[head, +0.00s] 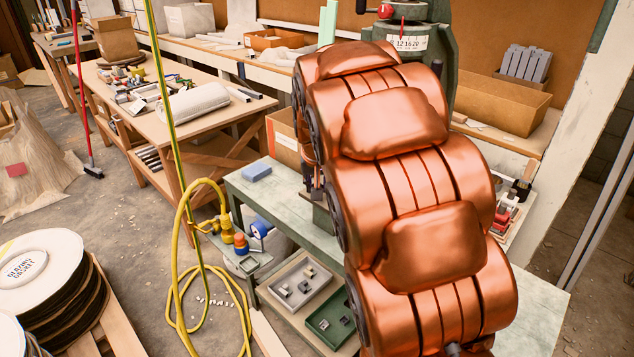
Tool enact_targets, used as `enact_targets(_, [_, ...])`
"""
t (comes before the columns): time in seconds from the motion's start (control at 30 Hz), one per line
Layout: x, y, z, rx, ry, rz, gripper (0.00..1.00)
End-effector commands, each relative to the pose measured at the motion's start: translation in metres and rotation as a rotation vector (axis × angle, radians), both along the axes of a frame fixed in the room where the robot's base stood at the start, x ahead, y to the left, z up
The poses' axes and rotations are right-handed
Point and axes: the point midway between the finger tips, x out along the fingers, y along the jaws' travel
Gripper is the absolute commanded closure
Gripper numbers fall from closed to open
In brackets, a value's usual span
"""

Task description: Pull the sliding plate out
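The green fly press (433,62) stands at the top centre on a grey-green bench (262,198), with a red knob (385,11) and a white label on it. My copper-coloured arm covers most of its lower part. I cannot make out the sliding plate; it may be hidden behind the arm. My gripper cannot be made out either, so its place relative to the plate does not show. Small dark parts show at the arm's left side, but I cannot tell what they belong to.
A blue block (257,173) lies on the bench's left end. Grey and green trays (330,317) sit on its lower shelf. A yellow hose (178,270) loops on the floor at left. A cluttered wooden table (215,125) stands behind. A cable spool (45,275) is at lower left.

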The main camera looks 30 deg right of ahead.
Motion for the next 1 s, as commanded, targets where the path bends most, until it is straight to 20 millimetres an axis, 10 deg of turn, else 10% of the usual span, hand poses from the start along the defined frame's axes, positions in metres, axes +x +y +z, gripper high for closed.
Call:
enact_targets(0.33, [-0.0010, 0.0002, -0.0007, 0.002, 0.001, -0.004, 1.00])
enact_targets(0.37, [-0.0010, 0.0002, -0.0007, 0.002, 0.001, -0.004, 0.71])
enact_targets(0.6, [-0.0008, 0.0004, -0.0003, 0.001, 0.000, -0.003, 0.47])
enact_targets(1.0, [-0.0026, 0.0016, 0.0068, 0.000, -0.001, -0.002, 0.47])
